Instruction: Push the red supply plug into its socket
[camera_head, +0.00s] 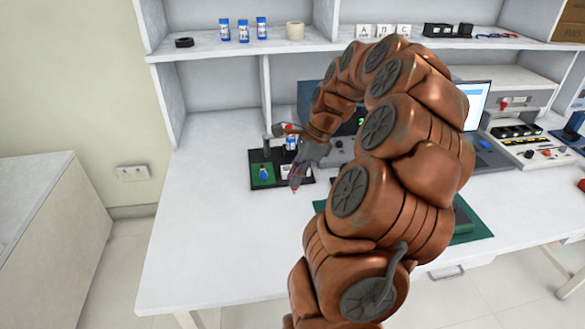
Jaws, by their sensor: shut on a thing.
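The tray holds a green patch (262,176) with a blue item. A green mat (470,222) lies partly behind my arm. A laptop (478,105) and instruments (525,138) stand at right. A shelf (225,50) runs above. The bench's front left is clear.

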